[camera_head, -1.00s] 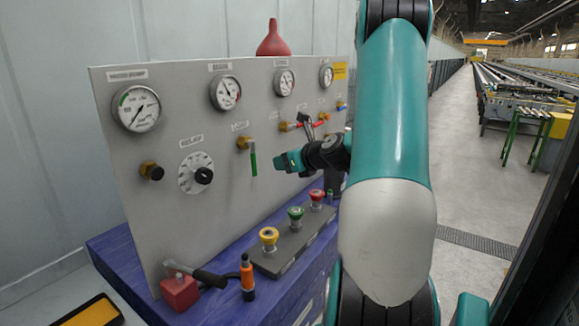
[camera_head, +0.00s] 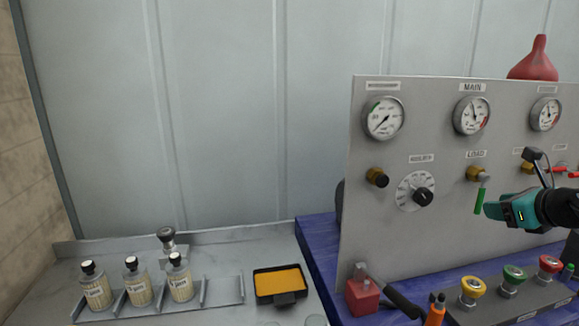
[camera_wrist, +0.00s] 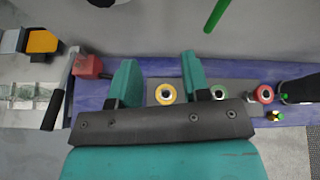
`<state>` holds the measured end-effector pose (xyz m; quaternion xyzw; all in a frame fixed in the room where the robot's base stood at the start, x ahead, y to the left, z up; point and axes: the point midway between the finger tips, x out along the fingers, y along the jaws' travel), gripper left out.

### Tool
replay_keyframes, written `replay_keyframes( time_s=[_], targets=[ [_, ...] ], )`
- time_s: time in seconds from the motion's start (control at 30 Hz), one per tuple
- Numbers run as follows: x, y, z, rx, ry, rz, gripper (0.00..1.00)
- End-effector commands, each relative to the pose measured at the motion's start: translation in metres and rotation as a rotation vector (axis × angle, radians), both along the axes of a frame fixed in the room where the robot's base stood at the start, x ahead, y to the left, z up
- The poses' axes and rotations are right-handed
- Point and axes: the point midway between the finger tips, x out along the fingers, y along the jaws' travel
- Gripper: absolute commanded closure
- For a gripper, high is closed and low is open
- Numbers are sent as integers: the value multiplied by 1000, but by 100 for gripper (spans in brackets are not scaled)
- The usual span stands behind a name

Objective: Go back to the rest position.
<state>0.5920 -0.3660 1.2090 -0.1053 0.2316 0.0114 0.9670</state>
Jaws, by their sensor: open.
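My gripper (camera_head: 497,209) is at the right edge of the head view, in front of the grey gauge panel (camera_head: 375,240). Its teal tip appears beside the green lever (camera_head: 480,200) under the LOAD label; I cannot tell whether they touch there. In the wrist view my gripper (camera_wrist: 160,76) has its two teal fingers apart, with nothing between them. The green lever (camera_wrist: 216,14) shows there at the top, apart from the fingers. Most of my arm is outside the head view.
Yellow (camera_head: 472,287), green (camera_head: 513,277) and red (camera_head: 548,266) buttons stand below my gripper. A red block (camera_head: 363,297) with a black-handled tool and an orange-handled tool (camera_head: 436,312) lie at the panel's foot. Left are several labelled bottles (camera_head: 138,288) and a yellow-filled tray (camera_head: 280,283).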

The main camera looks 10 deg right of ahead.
Motion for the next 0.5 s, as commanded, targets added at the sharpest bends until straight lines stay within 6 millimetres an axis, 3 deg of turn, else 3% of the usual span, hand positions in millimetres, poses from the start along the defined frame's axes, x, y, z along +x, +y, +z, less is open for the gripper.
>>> replay_keyframes(
  time_s=[0.03,0.1,0.23,0.3,0.4,0.5],
  targets=[
    [14,37,4,-98,27,145,57],
    [24,92,6,-268,67,382,57],
    [19,198,10,-618,82,871,57],
    [2,252,11,-817,49,1152,57],
    [-34,317,11,-1091,-51,1548,57],
    [-81,365,11,-1344,-212,1923,57]
  ],
)
